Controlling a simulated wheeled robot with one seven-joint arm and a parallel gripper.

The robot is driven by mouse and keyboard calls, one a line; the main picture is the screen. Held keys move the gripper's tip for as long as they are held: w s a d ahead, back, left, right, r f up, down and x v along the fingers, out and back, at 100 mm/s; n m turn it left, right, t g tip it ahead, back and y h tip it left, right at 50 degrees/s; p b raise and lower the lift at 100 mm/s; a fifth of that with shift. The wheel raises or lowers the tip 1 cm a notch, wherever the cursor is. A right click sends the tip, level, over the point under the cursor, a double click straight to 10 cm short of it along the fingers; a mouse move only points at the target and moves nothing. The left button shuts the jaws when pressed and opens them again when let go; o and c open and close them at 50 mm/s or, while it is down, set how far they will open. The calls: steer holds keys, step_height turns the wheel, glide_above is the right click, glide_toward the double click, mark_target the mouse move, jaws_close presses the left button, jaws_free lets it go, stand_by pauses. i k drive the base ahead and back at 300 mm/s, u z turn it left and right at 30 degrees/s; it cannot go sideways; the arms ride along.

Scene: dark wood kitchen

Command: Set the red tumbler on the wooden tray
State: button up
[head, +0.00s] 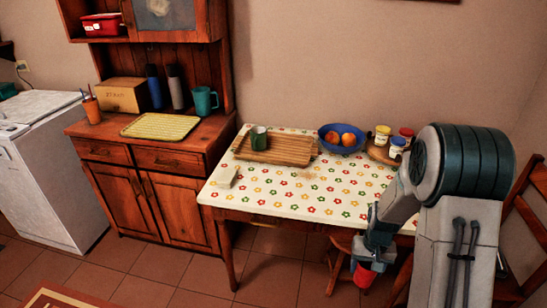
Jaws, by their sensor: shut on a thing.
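The red tumbler (363,277) is low in front of the table, below the height of the tabletop. My gripper (370,262) is shut on it from above, and the fingers partly cover its upper part. The wooden tray (290,151) lies flat on the table towards its back left, up and to the left of my gripper. A green mug (259,138) stands on the left part of the tray. The right part of the tray is bare.
The table has a flowered cloth (300,200), clear across its front middle. A blue bowl of fruit (342,145) stands right of the tray, with several jars (382,135) further right. A small pale item (224,177) lies front left. A stool (340,255) is under the table.

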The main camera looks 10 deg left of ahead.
mark_target(292, 152)
steer(key=k, duration=0.3)
steer(key=u, duration=2.15)
steer(key=i, duration=1.6)
steer(key=z, duration=1.2)
